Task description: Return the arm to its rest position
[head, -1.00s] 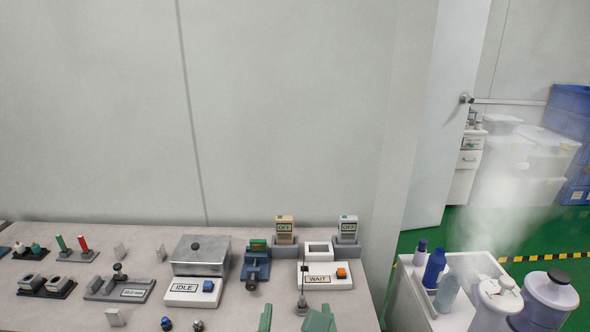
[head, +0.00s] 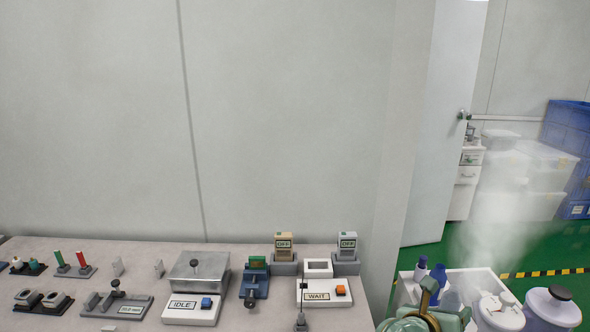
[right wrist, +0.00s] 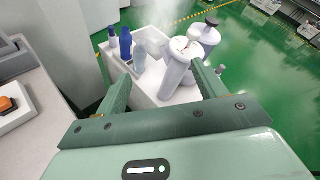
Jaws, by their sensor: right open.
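My right gripper (head: 444,303) is at the lower right of the head view, past the right edge of the table (head: 100,246). It is in front of a white bin (head: 408,292) of bottles and partly hides it. In the right wrist view, the gripper (right wrist: 160,80) has its two green fingers spread apart with nothing held between them. The bin and its bottles show beyond the fingers there. My left gripper is not in view.
The table holds a white box marked IDLE (head: 190,312), one marked WAIT (head: 322,291), and two testers reading OFF, one tan (head: 283,242) and one white (head: 348,242). White containers (head: 551,308) stand at the far right. Pale vapour rises behind the bin.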

